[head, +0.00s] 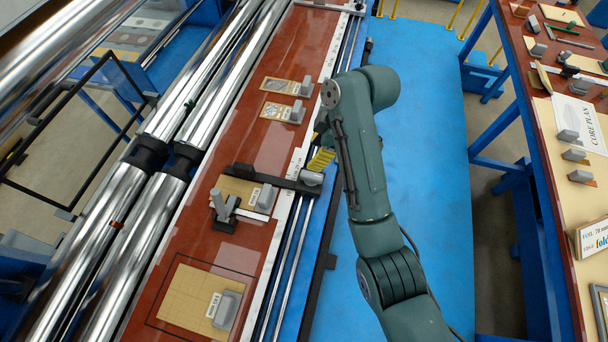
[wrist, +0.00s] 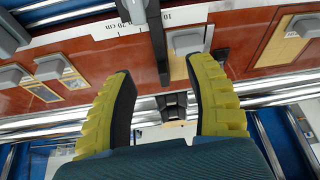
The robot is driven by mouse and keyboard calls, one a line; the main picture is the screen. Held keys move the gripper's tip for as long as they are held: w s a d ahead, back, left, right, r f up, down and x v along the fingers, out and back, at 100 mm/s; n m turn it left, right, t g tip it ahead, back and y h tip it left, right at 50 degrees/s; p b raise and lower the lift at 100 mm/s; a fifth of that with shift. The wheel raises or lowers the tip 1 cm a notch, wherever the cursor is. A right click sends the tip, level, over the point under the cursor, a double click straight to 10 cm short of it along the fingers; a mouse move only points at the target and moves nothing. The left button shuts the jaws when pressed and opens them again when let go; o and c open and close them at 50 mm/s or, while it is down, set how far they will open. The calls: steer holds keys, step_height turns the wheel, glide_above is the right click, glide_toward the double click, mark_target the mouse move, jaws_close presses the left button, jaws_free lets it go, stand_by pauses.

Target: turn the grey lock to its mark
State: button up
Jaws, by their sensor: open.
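The grey lock (head: 311,177) appears to be the rounded grey piece at the right end of a black crossbar (head: 275,181) over the rail. My gripper (head: 321,160) is just above it in the head view, with its yellow fingers beside the rail. In the wrist view my gripper (wrist: 160,68) is open with nothing held. I cannot make out the mark or the lock's angle.
A white scale (head: 285,215) runs along the red-brown table beside the rail. Grey blocks (head: 265,197) and small cards (head: 279,111) lie on the table. Big chrome rollers (head: 150,190) stand at left. The blue floor (head: 420,130) is clear, with a side bench (head: 545,110) at right.

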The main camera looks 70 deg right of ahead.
mark_target(312, 175)
steer(key=s+d+f+m, duration=0.1)
steer(key=s+d+f, duration=0.15)
steer(key=s, duration=0.25)
steer(key=shift+h, duration=0.3)
steer(key=b+x, duration=0.1)
steer(key=x, duration=0.4)
steer(key=b+x, duration=0.1)
steer(key=x, duration=0.4)
steer(key=w+b+x, duration=0.1)
steer(key=x, duration=0.4)
steer(key=shift+w+d+b, duration=0.1)
steer(key=shift+d+b, duration=0.15)
steer(key=shift+b, duration=0.05)
jaws_close()
